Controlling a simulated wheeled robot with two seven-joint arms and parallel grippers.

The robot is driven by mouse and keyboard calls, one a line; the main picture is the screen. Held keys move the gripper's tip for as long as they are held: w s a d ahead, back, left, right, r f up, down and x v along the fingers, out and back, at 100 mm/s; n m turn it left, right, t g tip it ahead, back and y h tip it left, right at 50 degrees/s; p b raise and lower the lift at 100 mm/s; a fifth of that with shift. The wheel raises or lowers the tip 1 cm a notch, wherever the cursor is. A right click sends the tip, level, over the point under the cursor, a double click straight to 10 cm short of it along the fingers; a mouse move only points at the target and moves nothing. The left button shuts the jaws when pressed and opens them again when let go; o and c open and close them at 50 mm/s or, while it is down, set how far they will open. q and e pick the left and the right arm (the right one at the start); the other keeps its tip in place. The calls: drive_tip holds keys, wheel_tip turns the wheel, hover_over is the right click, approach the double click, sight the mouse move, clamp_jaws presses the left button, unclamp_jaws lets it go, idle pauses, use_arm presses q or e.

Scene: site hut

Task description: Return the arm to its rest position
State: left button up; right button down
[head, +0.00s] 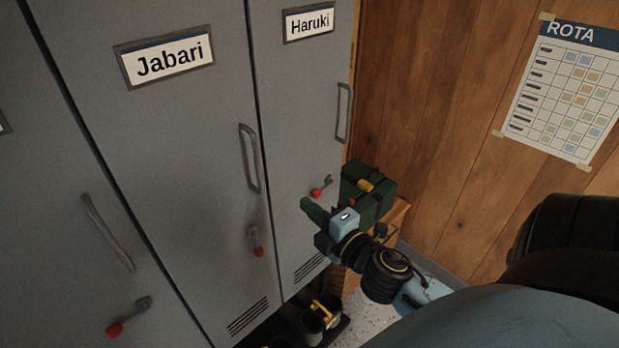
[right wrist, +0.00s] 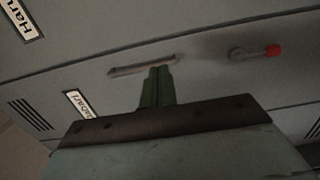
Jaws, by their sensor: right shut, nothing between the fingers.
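My right gripper (head: 307,205) has green fingers and is in front of the grey locker door labelled Haruki (head: 300,110), low on the door near a red-tipped latch (head: 321,190). In the right wrist view its fingers (right wrist: 158,75) are together, with nothing between them. A locker handle (right wrist: 142,65) shows just beyond the fingertips there; I cannot tell whether they touch it. My right arm comes in from the lower right. My left gripper is not in view.
The Jabari locker (head: 180,130) is to the left, its door shut. A dark green case (head: 368,192) sits on a wooden box behind my right gripper. Boots (head: 315,318) stand on a low rack below the lockers. A rota (head: 562,95) hangs on the wood wall.

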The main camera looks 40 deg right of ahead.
drive_tip(key=shift+s, duration=0.1)
drive_tip(key=s+f+m+g+b, duration=0.2)
drive_tip(key=s+f+m+g, duration=0.1)
drive_tip(key=f, duration=0.9)
drive_tip(key=s+f+m+g+b, duration=0.1)
drive_tip(key=s+f+m+g, duration=0.1)
drive_tip(key=f, duration=1)
drive_tip(key=s+f+m+g+b, duration=0.2)
drive_tip(key=s+f+m+g, duration=0.1)
drive_tip(key=f, duration=0.9)
drive_tip(key=s+a+f+m+g+b, duration=0.2)
drive_tip(key=s+a+f+m+g, duration=0.1)
drive_tip(key=s+f, duration=0.9)
drive_tip(key=s+a+f+m+g+b, duration=0.2)
drive_tip(key=s+a+f+m+g, duration=0.2)
drive_tip(key=s+f, duration=0.9)
drive_tip(key=shift+s+a+g+y+b, duration=0.25)
drive_tip(key=shift+s+g+y+b, duration=0.1)
drive_tip(key=shift+s+g, duration=0.55)
drive_tip(key=shift+w, duration=0.1)
